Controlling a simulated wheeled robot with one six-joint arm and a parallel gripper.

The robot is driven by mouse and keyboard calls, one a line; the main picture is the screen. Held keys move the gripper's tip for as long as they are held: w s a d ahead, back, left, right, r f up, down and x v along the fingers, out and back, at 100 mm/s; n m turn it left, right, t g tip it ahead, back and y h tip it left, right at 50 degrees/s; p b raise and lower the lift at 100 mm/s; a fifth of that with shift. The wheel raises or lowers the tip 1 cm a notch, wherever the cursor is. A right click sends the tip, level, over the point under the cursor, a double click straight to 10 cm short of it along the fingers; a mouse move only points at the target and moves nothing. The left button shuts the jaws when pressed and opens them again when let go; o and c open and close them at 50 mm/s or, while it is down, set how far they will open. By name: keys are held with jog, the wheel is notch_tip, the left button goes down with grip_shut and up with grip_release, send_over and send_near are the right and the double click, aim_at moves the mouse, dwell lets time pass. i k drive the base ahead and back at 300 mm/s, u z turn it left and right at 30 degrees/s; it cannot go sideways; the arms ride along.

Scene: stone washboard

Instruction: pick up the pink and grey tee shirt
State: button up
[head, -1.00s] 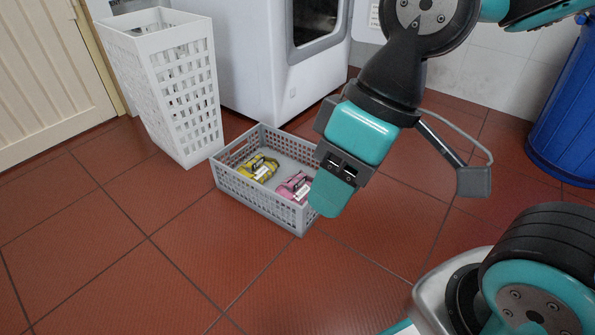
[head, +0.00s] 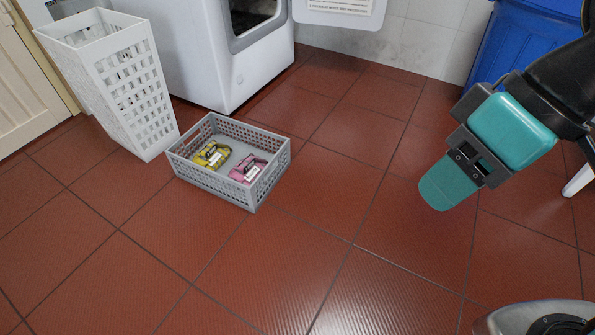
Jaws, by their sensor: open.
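The pink and grey tee shirt (head: 244,171) shows as a small folded pink bundle with a pale label and a dark patch. It lies inside the grey crate (head: 222,191) on the floor, at the right side of the crate. My gripper (head: 448,184) is at the right of the picture, well to the right of the crate and apart from it. It is open with nothing in it. Its teal fingers overlap from this angle, so the gap between them is hidden.
A yellow bundle (head: 212,154) lies left of the pink one in the crate. A tall white basket (head: 140,97) stands behind left, beside a white machine (head: 200,60). A blue bin (head: 518,45) stands at the back right. The tiled floor in front is clear.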

aim_at(247, 170)
jog(key=z, duration=0.2)
jog(key=i, duration=1.25)
jog(key=u, duration=1.2)
jog(key=i, duration=0.6)
jog(key=u, duration=0.7)
